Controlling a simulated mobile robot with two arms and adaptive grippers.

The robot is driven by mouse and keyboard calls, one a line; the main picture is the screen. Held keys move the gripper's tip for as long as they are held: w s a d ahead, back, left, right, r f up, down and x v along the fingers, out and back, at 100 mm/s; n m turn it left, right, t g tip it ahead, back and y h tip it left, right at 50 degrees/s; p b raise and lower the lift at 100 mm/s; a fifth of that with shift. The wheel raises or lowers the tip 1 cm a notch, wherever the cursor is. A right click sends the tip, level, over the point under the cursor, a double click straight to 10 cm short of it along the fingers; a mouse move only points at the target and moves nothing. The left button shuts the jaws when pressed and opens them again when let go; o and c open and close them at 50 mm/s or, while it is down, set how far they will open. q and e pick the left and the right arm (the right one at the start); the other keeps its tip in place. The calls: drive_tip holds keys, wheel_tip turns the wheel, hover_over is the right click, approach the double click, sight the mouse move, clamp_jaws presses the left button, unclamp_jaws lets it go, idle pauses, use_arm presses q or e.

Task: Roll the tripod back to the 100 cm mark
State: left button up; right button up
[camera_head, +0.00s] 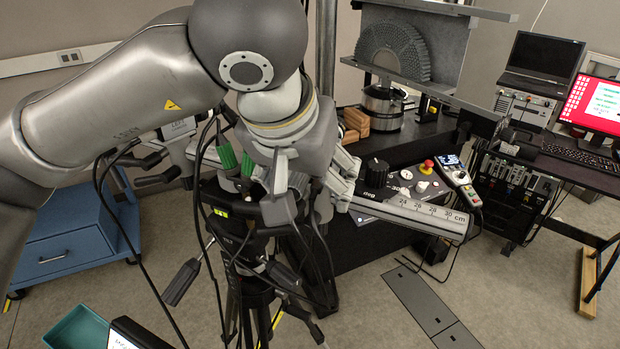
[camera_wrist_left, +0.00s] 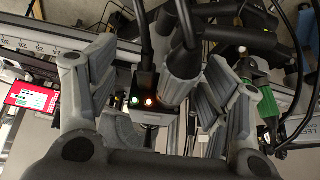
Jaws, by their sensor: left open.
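The black tripod (camera_head: 256,300) stands in the lower middle of the head view, with dark legs, handles and green-tipped knobs (camera_head: 228,157) near its top. My left arm hides much of its head. My left gripper (camera_head: 300,200) is at the tripod's upper part, pointing down, its fingers open. In the left wrist view the open fingers (camera_wrist_left: 160,88) stand on both sides of a small dark unit (camera_wrist_left: 148,100) with a green and an orange light and thick cable plugs. I cannot tell whether they touch it. I cannot make out a 100 cm mark. My right gripper is not in view.
A scale bar (camera_head: 408,212) marked in cm sticks out to the right of the gripper. Behind it stands a dark bench (camera_head: 430,135) with a control panel. A blue cabinet (camera_head: 65,245) stands left. Loose cables hang around the tripod.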

use_arm(q)
drive_tip(key=v, duration=1.1)
drive_tip(key=shift+r, duration=0.25)
